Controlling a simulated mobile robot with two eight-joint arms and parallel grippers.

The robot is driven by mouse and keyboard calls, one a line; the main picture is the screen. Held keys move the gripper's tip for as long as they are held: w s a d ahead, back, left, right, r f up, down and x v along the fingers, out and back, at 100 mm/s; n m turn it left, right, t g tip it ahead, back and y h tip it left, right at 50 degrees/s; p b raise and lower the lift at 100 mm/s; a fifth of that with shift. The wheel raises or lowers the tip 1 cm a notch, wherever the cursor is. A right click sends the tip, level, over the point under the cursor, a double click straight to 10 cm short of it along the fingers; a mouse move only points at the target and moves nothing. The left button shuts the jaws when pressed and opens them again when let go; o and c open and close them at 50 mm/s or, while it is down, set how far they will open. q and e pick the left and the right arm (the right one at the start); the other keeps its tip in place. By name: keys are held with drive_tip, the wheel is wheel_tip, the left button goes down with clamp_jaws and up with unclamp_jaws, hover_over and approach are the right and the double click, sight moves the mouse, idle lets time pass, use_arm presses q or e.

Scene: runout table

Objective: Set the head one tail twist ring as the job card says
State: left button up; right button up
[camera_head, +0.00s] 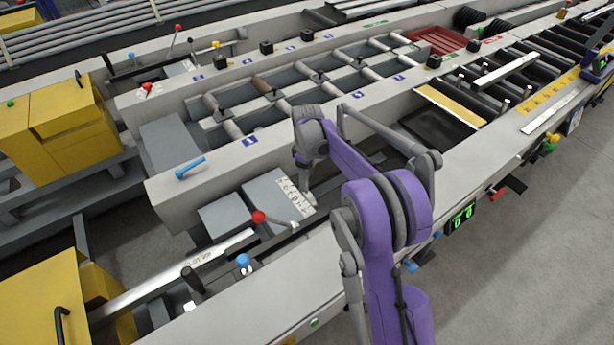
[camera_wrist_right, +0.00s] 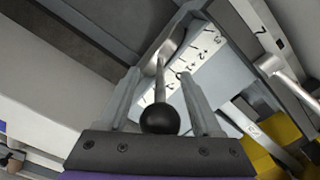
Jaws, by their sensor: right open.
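In the head view a white numbered scale plate (camera_head: 294,194) lies on the grey housing beside my right gripper (camera_head: 308,196). The right wrist view shows this scale (camera_wrist_right: 197,62) closer, with marks such as +1, +2 and 3. My right gripper (camera_wrist_right: 162,102) is open there, its fingers on either side of a lever with a black ball knob (camera_wrist_right: 160,118). The knob sits between the fingers with a gap on both sides. The lever's stem (camera_wrist_right: 160,78) runs toward the scale. I cannot make out the ring itself or a readable job card. My left gripper is not in view.
A red-knobbed lever (camera_head: 259,217) stands close left of my right gripper. Further left are a blue knob (camera_head: 243,260), a black-handled lever (camera_head: 193,280) and a blue handle (camera_head: 190,168). A green display (camera_head: 462,217) is on the front side. Yellow cabinets (camera_head: 62,127) stand at left.

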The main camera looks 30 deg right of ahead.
drive_tip(key=shift+c, duration=0.2)
clamp_jaws()
idle(1.1)
